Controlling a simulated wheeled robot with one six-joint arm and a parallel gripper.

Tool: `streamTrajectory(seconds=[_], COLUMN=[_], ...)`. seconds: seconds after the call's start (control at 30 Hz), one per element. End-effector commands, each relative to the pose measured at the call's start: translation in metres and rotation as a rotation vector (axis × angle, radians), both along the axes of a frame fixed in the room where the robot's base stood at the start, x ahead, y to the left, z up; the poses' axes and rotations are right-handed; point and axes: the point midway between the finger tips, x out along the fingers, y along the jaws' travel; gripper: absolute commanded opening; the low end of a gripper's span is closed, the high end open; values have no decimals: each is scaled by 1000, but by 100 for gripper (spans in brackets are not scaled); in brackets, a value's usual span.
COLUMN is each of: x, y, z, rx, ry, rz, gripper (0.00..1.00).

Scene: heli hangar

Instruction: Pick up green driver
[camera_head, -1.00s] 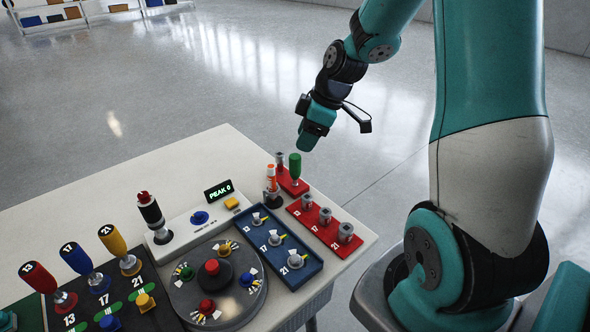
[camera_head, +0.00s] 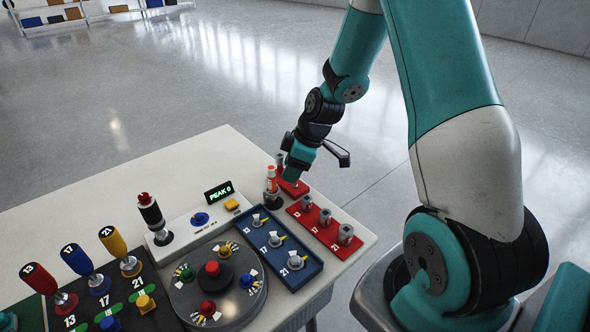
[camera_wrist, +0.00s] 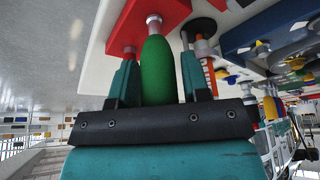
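The green driver (camera_wrist: 158,70) stands in a red holder block (camera_wrist: 128,28) in the wrist view, its handle toward my gripper. My gripper (camera_wrist: 158,55) has one finger on each side of the green handle, with small gaps visible near the fingertips, so it looks open around it. In the head view my gripper (camera_head: 293,176) is over the red block (camera_head: 298,190) at the table's far right corner, and it hides the green driver.
Close to the left of my gripper stands an orange-and-white tool (camera_head: 271,180). A red tray with grey sockets (camera_head: 325,222) and a blue tray (camera_head: 285,262) lie nearer. The white table's far left (camera_head: 130,180) is clear.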

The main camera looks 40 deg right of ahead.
Motion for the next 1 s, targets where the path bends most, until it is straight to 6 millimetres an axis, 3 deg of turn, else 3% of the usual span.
streamTrajectory(seconds=[0.03, 0.13, 0.57, 0.77, 1.0], x=[0, 0, 0, 1, 1], y=[0, 0, 0, -1, -1], z=[0, 0, 8, 39, 110], rx=[0, 0, -1, -3, -4], ry=[0, 0, -2, -6, -9], rz=[0, 0, -1, 0, 1], gripper=[32, 9, 8, 8, 8])
